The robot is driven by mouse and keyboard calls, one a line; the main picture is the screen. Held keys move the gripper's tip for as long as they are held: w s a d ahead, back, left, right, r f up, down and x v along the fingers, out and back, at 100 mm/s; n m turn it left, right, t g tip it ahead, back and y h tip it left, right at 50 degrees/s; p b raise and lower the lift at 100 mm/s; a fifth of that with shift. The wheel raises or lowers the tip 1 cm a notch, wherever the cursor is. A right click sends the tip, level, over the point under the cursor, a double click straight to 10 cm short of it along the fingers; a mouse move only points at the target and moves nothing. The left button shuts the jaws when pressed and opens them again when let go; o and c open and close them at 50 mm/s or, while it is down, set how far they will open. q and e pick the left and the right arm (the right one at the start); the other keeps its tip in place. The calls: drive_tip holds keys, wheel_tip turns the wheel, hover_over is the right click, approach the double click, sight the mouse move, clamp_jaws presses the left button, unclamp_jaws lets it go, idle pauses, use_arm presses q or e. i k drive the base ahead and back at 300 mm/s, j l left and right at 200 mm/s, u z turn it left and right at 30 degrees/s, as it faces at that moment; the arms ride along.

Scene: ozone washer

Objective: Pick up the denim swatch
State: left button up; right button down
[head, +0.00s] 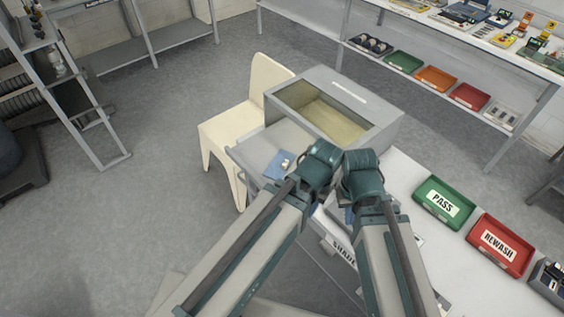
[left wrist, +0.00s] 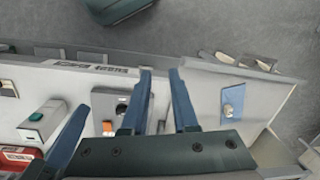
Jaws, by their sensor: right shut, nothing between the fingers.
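The denim swatch (head: 279,165) is a small blue square with a pale patch. It lies on the grey panel in front of the box-shaped washer (head: 385,125), just left of my left wrist in the head view. In the left wrist view, a bluish square that looks like the swatch (left wrist: 233,100) lies on the panel, right of my left gripper (left wrist: 159,72). That gripper is open, with a clear gap between its blue fingers and nothing seen in it. My right gripper (head: 348,214) is shut and empty, mostly hidden beneath its wrist, over the worktop.
The washer's window stands just beyond both wrists, with a cream chair (head: 252,110) to its left. A green PASS tray (head: 443,184) and a red REWASH tray (head: 520,240) sit on the white worktop at right. My two wrists are close together.

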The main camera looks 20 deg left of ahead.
sight(277, 168)
drive_tip(key=j+z, duration=0.2)
drive_tip(key=j, duration=0.3)
drive_tip(key=j+z, duration=0.2)
drive_tip(key=j, duration=0.3)
drive_tip(key=j+z, duration=0.15)
drive_tip(key=j, duration=0.35)
drive_tip(key=j+z, duration=0.2)
drive_tip(key=j, duration=0.25)
drive_tip(key=k+j+z, duration=0.2)
drive_tip(key=j, duration=0.3)
drive_tip(key=k+j+z, duration=0.2)
drive_tip(key=j, duration=0.25)
drive_tip(key=i, duration=0.1)
